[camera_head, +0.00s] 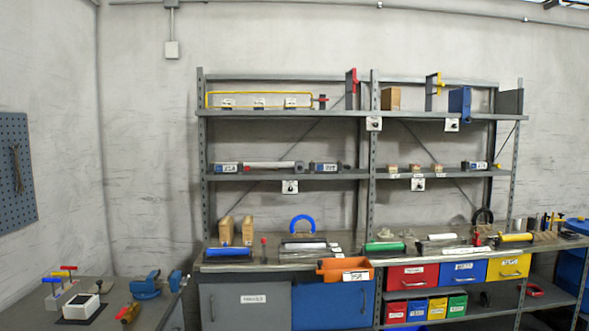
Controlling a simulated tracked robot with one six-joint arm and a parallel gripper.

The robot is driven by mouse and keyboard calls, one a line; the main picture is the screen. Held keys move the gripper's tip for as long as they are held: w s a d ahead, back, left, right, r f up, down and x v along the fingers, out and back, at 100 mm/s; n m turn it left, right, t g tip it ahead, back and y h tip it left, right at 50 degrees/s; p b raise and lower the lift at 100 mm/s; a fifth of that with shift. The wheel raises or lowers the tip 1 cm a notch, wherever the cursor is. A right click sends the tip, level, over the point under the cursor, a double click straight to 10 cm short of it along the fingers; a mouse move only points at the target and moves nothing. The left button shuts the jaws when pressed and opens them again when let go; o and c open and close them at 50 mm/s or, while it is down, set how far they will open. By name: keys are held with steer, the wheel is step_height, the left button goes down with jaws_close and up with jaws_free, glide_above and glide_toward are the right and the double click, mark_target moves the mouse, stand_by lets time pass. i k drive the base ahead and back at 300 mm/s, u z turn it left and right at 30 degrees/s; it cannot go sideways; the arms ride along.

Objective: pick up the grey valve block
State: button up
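No part is clearly recognisable as the grey valve block. On the left bench, a pale grey-white block (82,306) sits on a dark mat, with a smaller grey block (54,299) behind it, close to red and blue T-handles (66,269). On the middle shelf, grey units with white labels stand at the left (227,168), in the middle (325,167) and at the right (474,165). Any of these could be the valve block; they are too small to tell. My gripper is not in view.
A blue vise (146,286) is on the left bench (121,282). The two-level shelf (340,114) stands on the long workbench. A pegboard (14,172) hangs at far left.

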mark_target(299, 166)
steer(key=i, duration=1.4)
steer(key=z, duration=0.25)
steer(key=i, duration=1.35)
steer(key=u, duration=0.4)
steer(key=i, duration=0.65)
steer(key=u, duration=0.25)
